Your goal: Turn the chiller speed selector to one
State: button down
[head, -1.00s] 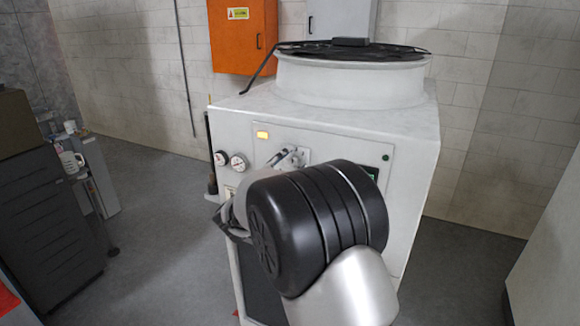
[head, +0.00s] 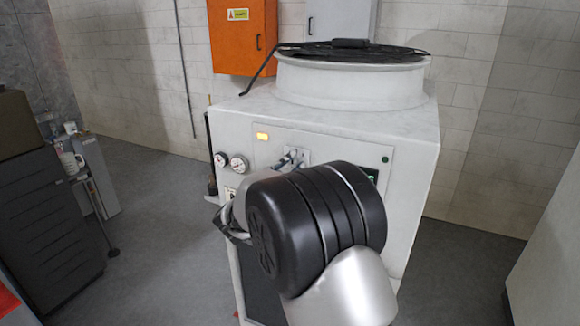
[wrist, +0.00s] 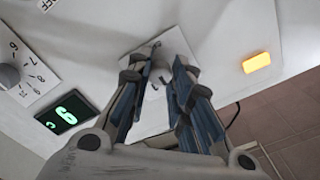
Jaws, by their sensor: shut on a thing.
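The chiller (head: 315,125) is a white cabinet with a control panel on its front. In the wrist view, the speed selector (wrist: 157,80) is a small light knob on a pale square plate. My gripper (wrist: 168,68) reaches the plate with its blue-padded fingers on both sides of the knob, and it is shut on the knob. The fingers hide much of the knob, and I cannot read its setting. In the head view, the fingertips of my gripper (head: 292,158) show at the panel, while my dark wrist hides its lower part.
A numbered dial (wrist: 10,76) and a green digital display (wrist: 67,112) are beside the plate. An amber lamp (wrist: 257,62) glows on its other side. Two round gauges (head: 230,162) sit at the panel's left. A grey drawer cabinet (head: 45,215) stands at the far left, with floor between.

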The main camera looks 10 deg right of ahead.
jog(key=shift+r+p, duration=0.1)
jog(key=shift+p, duration=0.2)
jog(key=n+p, duration=0.4)
jog(key=p, duration=0.1)
jog(key=shift+r+n, duration=0.15)
jog(key=shift+n, duration=0.25)
jog(key=n+p, duration=0.3)
jog(key=p, duration=0.1)
jog(key=shift+f+n, duration=0.2)
jog(key=shift+n, duration=0.2)
jog(key=c, duration=1.4)
grip_release()
